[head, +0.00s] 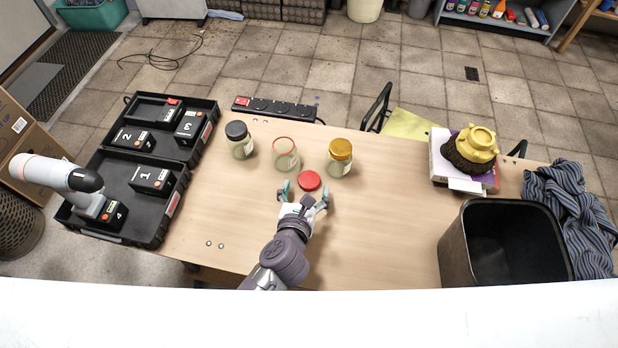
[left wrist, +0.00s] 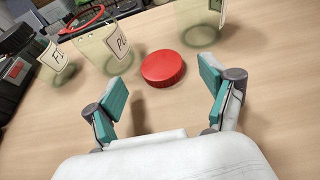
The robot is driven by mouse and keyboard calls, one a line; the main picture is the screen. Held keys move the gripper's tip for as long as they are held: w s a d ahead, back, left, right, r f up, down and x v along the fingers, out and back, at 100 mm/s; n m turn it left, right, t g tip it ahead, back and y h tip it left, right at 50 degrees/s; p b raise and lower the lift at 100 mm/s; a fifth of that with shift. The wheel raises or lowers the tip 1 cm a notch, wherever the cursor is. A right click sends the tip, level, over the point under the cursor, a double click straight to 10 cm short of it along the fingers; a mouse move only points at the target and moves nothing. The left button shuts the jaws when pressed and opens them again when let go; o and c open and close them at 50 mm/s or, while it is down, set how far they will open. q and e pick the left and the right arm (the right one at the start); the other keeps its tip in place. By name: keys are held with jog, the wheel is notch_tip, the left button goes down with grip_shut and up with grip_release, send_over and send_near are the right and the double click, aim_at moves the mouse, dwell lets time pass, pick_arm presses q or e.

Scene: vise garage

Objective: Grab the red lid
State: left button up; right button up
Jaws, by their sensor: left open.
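The red lid (head: 309,180) lies flat on the wooden table, in front of the glass jars. It also shows in the left wrist view (left wrist: 163,68), just beyond the gap between the fingers. My left gripper (head: 304,195) is open and empty, its fingertips close to the near side of the lid. The two teal-padded fingers also show in the left wrist view (left wrist: 164,90), spread wider than the lid. A jar with a red rim (head: 286,158) and no lid on it stands just behind and left of the lid.
A black-lidded jar (head: 240,142) and a yellow-lidded jar (head: 341,157) stand beside the open jar. Black trays (head: 112,172) with numbered batteries lie at the left. A black bin (head: 455,250) stands at the right. The table between lid and bin is clear.

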aim_at(308, 185)
pick_arm(q)
jog(key=x, duration=0.3)
jog(key=shift+s, duration=0.1)
jog(key=shift+c, duration=0.8)
jog(key=c, duration=0.6)
pick_arm(e)
jog(key=shift+s+d+f, duration=0.15)
jog(key=shift+s+d, duration=0.2)
jog(key=shift+s, duration=0.05)
pick_arm(q)
jog(key=shift+c, duration=0.4)
jog(key=shift+r, duration=0.1)
notch_tip(308, 185, up, 9)
jog(key=shift+p, duration=1.1)
jog(key=shift+r, duration=0.5)
pick_arm(e)
jog(key=shift+w+a+r, duration=0.1)
jog(key=shift+r, duration=1.15)
